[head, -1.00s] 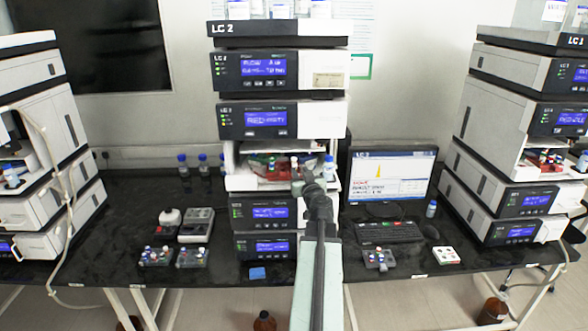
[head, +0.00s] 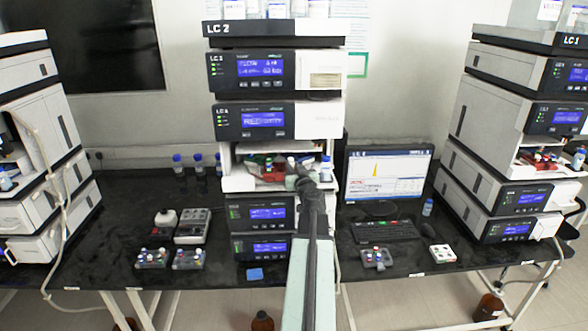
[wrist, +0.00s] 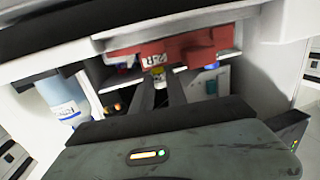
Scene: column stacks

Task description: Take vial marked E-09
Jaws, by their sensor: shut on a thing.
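My gripper (wrist: 160,88) reaches into the open bay of the LC 2 stack. Its two dark fingers are shut on a small vial (wrist: 158,75) with a pale and yellow top. The marking on this vial is too small to read, so I cannot tell whether it is E-09. A red rack (wrist: 190,47) with white labels sits just beyond and above the fingers. In the head view my gripper (head: 300,178) partly covers the bay and hides the vial, while the red rack (head: 260,167) shows to its left.
The bay (head: 235,181) has a white floor and side walls near the gripper. A monitor (head: 388,175) is to the right, and small vial racks (head: 188,260) lie on the black bench.

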